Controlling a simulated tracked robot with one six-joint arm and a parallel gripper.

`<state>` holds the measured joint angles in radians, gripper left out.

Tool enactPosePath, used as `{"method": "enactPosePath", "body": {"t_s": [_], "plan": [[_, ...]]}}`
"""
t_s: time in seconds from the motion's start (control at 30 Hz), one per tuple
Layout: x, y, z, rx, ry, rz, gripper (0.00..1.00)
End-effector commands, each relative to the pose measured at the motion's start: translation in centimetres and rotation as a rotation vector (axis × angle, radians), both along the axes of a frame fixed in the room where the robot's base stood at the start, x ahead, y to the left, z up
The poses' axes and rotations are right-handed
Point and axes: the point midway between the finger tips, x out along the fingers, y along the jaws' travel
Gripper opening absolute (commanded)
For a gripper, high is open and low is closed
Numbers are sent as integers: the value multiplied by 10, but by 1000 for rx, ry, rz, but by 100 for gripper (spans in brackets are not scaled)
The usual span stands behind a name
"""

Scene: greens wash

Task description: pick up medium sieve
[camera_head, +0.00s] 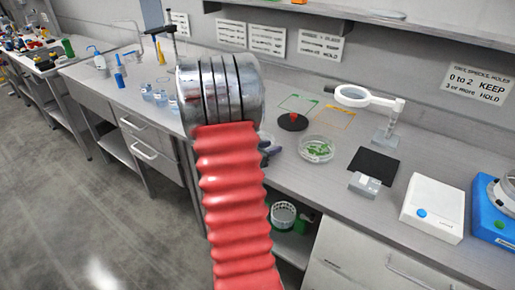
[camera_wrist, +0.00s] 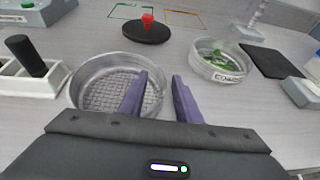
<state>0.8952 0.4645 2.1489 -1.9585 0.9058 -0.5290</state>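A round metal sieve with a mesh floor (camera_wrist: 95,92) sits on the grey bench in the wrist view, left of centre. I cannot tell its size class. My gripper (camera_wrist: 160,76) is open, with its two purple fingers apart. The left finger overlaps the right part of the sieve, and the right finger is to the right of its rim. In the head view my arm hides the sieve and most of the gripper.
A black disc with a red knob (camera_wrist: 147,32) lies behind the sieve. A clear dish of greens (camera_wrist: 222,63) is at right; it also shows in the head view (camera_head: 316,149). A white rack with a black cylinder (camera_wrist: 28,80) stands close at left. A ring magnifier (camera_head: 366,97) stands farther back.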

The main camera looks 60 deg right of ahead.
Motion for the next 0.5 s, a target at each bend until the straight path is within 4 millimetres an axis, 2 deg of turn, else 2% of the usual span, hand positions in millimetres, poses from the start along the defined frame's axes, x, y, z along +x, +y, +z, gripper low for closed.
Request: {"method": "enactPosePath", "body": {"t_s": [0.37,0.5], "plan": [[0,0,0,0,0,0,30],[0,0,0,0,1,0,20]]}}
